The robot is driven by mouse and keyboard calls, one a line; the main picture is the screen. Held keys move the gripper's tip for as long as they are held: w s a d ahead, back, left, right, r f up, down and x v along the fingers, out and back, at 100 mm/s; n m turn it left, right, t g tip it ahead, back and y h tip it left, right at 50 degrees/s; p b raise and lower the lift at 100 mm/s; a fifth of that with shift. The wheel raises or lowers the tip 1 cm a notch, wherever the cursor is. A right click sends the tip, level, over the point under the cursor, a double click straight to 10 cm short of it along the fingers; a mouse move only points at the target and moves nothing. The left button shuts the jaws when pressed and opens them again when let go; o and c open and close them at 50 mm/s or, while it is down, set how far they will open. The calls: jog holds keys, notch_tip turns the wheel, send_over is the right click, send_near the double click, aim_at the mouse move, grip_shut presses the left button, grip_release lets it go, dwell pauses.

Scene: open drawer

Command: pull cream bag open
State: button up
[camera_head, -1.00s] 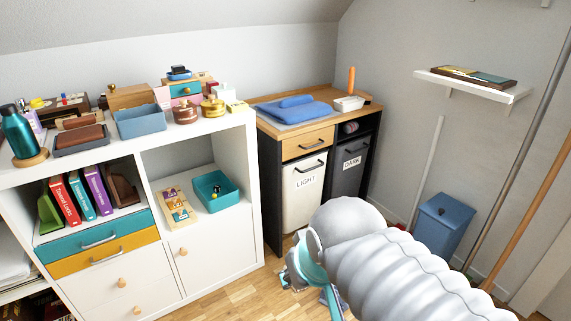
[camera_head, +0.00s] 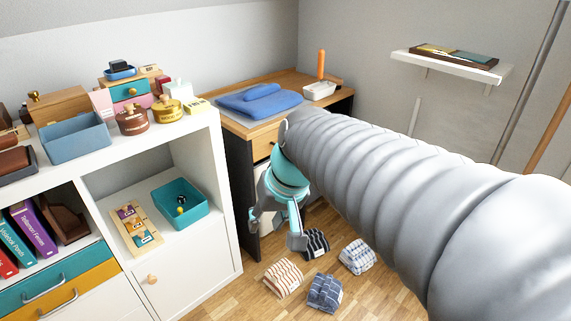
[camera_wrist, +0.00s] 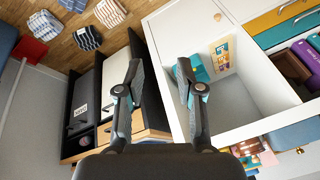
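The cream bag (camera_wrist: 117,93) sits in the dark-framed cabinet, beside the grey bag (camera_wrist: 83,104) with the DARK label, in the upside-down wrist view. In the head view, my arm and gripper hide most of the cream bag. My gripper (camera_head: 277,228) hangs in front of the cabinet's left part in the head view. In the wrist view its two fingers (camera_wrist: 160,72) are spread apart with nothing between them. The left finger overlaps the cream bag's side of the picture; contact with the bag's handle cannot be seen.
Folded cloths lie on the wooden floor, including an orange-striped one (camera_head: 283,278) and a blue one (camera_head: 325,292). The white shelf unit (camera_head: 225,165) stands close on the left. A wooden top (camera_head: 335,99) with blue towels (camera_head: 260,101) covers the cabinet.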

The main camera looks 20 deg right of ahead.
jog(key=w+d+f+m+y, duration=0.1)
jog(key=w+d+f+y, duration=0.15)
jog(key=w, duration=0.45)
jog(key=w+d+f+m+y+b, duration=0.1)
jog(key=w+d+m+y, duration=0.1)
jog(key=w+d, duration=0.35)
jog(key=w+d+f+m+y, duration=0.1)
jog(key=w+f+y, duration=0.1)
jog(key=w, duration=0.7)
jog(key=w+d+f+m+t+y, duration=0.15)
jog(key=w+d+f+t, duration=0.4)
jog(key=d, duration=0.65)
jog(key=w+d+f+m+t+y, duration=0.1)
jog(key=w+d+f+m+t, duration=0.2)
jog(key=w+d+f, duration=0.5)
jog(key=shift+g, duration=0.25)
jog(key=x, duration=0.3)
jog(key=f+x, duration=0.1)
jog(key=x, duration=0.2)
jog(key=d+x, duration=0.1)
jog(key=x, duration=0.2)
jog(key=shift+w+a+f, duration=0.3)
jog(key=shift+w+f, duration=0.05)
jog(key=shift+w, duration=0.1)
grip_shut()
